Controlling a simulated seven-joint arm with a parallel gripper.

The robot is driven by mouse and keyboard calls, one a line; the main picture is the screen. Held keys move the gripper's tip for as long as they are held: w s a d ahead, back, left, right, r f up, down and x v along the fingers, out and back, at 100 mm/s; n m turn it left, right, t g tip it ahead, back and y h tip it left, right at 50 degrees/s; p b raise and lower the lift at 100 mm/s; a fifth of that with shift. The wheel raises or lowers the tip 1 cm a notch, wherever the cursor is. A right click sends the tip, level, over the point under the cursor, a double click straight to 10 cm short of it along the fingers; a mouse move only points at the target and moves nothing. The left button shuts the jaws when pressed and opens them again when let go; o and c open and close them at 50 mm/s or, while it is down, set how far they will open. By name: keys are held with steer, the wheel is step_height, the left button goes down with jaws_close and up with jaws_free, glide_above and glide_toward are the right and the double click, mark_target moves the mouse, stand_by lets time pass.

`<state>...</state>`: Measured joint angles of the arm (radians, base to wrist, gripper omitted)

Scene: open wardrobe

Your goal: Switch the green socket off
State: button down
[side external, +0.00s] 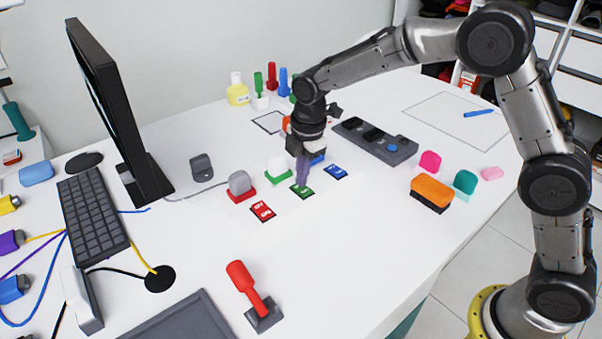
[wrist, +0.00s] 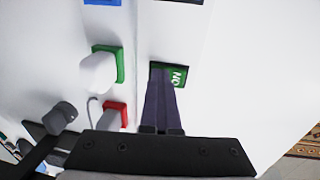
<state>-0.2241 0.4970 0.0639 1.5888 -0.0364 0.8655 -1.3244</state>
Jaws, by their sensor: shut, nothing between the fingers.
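The green switch (side external: 302,192) lies flat on a white strip between a red and a blue switch. In the wrist view the green switch (wrist: 180,75) shows white letters that read like "ON", turned sideways. The green socket (side external: 279,176), with a white plug in it, is behind the switch; it also shows in the wrist view (wrist: 120,64). My gripper (side external: 303,183) points down with its fingers together and empty. In the wrist view its fingertips (wrist: 164,82) cover the left part of the green switch. I cannot tell whether they touch it.
The red switch (side external: 263,211) and blue switch (side external: 336,172) are close on either side. A grey plug (side external: 240,182) sits in the red socket. A grey panel with knobs (side external: 375,140) is behind to the right.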

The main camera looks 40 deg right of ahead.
mark_target(310, 191)
steer(key=shift+s, duration=0.65)
steer(key=shift+r, duration=0.1)
steer(key=shift+r, duration=0.3)
step_height(310, 191, up, 13)
steer(key=s, duration=0.1)
steer(key=shift+s, duration=0.35)
steer(key=shift+w, duration=0.1)
steer(key=shift+w+a+r, duration=0.15)
steer(key=shift+w+a, duration=0.15)
steer(key=shift+w, duration=0.35)
